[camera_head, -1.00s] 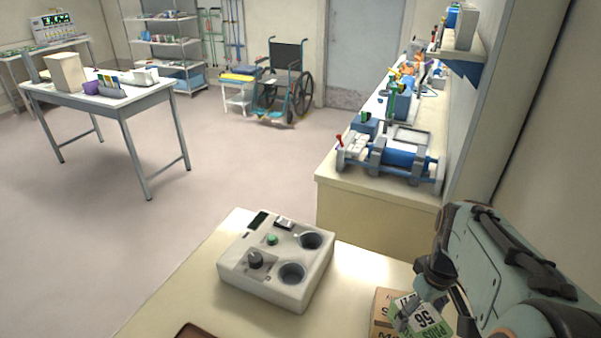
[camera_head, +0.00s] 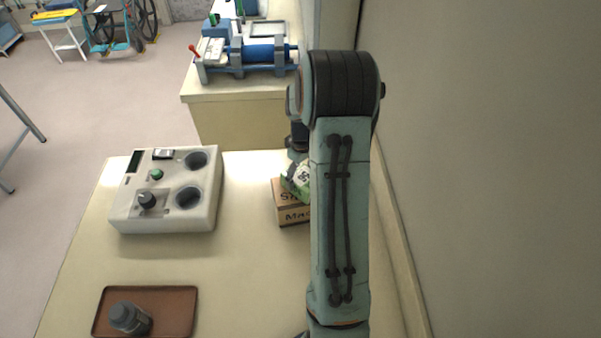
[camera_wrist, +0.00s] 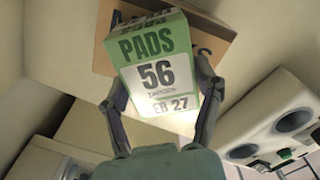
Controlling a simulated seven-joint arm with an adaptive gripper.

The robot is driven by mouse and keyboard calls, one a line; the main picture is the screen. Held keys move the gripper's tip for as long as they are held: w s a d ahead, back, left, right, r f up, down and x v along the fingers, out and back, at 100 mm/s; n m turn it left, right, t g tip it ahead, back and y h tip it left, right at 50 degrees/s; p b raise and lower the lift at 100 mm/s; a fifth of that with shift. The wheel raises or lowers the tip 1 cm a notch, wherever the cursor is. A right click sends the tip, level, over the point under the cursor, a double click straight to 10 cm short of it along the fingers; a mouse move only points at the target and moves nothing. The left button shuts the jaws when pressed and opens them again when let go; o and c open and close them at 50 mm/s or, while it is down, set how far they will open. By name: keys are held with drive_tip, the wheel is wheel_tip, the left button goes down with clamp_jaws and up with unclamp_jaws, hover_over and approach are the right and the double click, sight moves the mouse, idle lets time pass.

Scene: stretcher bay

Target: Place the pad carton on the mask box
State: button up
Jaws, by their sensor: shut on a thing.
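The pad carton (camera_wrist: 158,75) is green and white, marked PADS and 56. My gripper (camera_wrist: 162,90) is shut on it, one finger along each side. In the head view the carton (camera_head: 297,180) looks tilted and sits at the top of the mask box (camera_head: 292,214), a brown cardboard box on the near counter. The mask box also shows behind the carton in the wrist view (camera_wrist: 217,42). I cannot tell whether the carton touches the box. My arm hides the right part of both in the head view, and most of the gripper.
A white device with two round wells (camera_head: 170,213) stands left of the mask box on the counter (camera_head: 235,285). A brown tray (camera_head: 178,306) holding a grey capped bottle (camera_head: 129,318) lies at the front left. A wall runs along the right. Counter space between tray and box is clear.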

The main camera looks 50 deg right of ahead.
drive_tip(key=shift+f, duration=0.1)
drive_tip(key=o, duration=1.2)
drive_tip(key=shift+o, duration=0.2)
wheel_tip(320, 180, up, 11)
drive_tip(key=a+r, duration=0.4)
drive_tip(key=a, duration=0.4)
drive_tip(key=s+a+n, duration=0.1)
drive_tip(key=s+a, duration=1.5)
drive_tip(key=a, duration=0.4)
drive_tip(key=shift+s+a+f+y, duration=0.15)
drive_tip(key=shift+a+f+y, duration=0.05)
drive_tip(key=shift+f+y, duration=0.25)
